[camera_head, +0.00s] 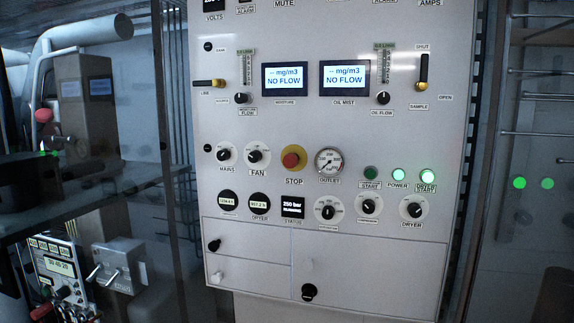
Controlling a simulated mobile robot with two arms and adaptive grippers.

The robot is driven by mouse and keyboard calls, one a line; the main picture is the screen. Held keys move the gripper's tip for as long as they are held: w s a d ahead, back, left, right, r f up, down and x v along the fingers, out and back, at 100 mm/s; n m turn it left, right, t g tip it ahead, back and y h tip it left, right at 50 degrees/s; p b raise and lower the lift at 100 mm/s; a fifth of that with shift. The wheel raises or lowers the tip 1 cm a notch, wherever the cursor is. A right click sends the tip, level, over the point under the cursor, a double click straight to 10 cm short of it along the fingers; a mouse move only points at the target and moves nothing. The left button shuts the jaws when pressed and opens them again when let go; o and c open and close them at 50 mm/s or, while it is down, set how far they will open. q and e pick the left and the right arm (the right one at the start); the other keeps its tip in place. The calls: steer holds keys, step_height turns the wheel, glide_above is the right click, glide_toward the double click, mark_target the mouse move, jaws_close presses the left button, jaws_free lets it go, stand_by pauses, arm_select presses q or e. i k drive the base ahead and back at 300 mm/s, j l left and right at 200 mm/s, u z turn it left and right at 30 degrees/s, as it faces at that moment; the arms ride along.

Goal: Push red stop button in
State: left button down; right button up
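The red stop button (291,160) sits on a round yellow base (294,168) near the middle of a light grey control panel (330,130). The label STOP is below it. Nothing touches the button or covers it. From this angle I cannot tell how far the button stands out from its base. I cannot make out either of my grippers in this view.
The FAN knob (255,156) is left of the button and a pressure gauge (328,162) is right of it. A lit status display (293,208) is below. A dark shelf (100,150) and equipment (60,270) stand at left. The space before the panel looks clear.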

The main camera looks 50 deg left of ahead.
mark_target(289, 160)
steer(key=j+u, duration=0.35)
steer(key=k+j+u, duration=0.1)
steer(key=u, duration=0.25)
steer(key=j+u, duration=0.35)
steer(key=i, duration=0.6)
steer(key=k, duration=0.6)
